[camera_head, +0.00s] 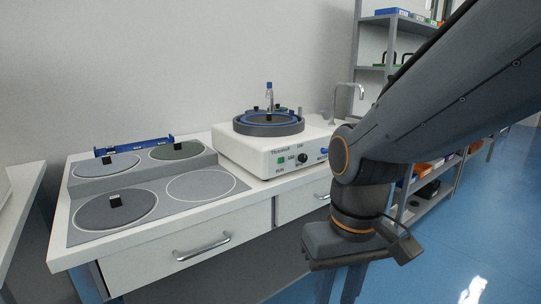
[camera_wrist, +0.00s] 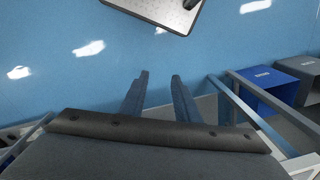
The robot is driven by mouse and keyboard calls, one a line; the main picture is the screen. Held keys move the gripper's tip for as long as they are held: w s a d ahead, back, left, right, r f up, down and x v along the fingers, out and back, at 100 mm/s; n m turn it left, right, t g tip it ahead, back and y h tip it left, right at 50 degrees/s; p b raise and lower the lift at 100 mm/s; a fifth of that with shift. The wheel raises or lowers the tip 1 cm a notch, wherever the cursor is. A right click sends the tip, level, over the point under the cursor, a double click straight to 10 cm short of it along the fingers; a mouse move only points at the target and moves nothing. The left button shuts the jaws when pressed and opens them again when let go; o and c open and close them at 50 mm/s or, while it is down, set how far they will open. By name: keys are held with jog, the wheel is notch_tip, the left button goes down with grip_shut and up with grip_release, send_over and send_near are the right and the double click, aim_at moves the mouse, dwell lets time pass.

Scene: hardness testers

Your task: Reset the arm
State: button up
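My gripper points down beside the front right of the bench in the head view. Its fingers show at the lower edge there (camera_head: 340,284). In the wrist view the two fingers (camera_wrist: 158,95) stand apart with blue floor visible between them, so my gripper is open and empty. My arm comes in from the upper right and hangs in front of the bench's right end.
A white bench (camera_head: 150,262) with drawers carries a polishing machine (camera_head: 268,148) and several round plates, including a grey disc (camera_head: 95,213). Grey shelving (camera_head: 372,52) stands behind my arm. Blue bins (camera_wrist: 245,93) show right in the wrist view. Blue floor (camera_head: 450,250) is open at right.

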jog(key=d+r+m+p, duration=0.2)
jog(key=d+r+p, duration=0.6)
jog(key=p, duration=0.8)
jog(key=shift+d+r+m+h, duration=0.3)
jog(key=shift+d+r, duration=0.1)
jog(key=shift+r, duration=0.3)
jog(key=shift+o, duration=0.3)
jog(key=shift+s, duration=0.2)
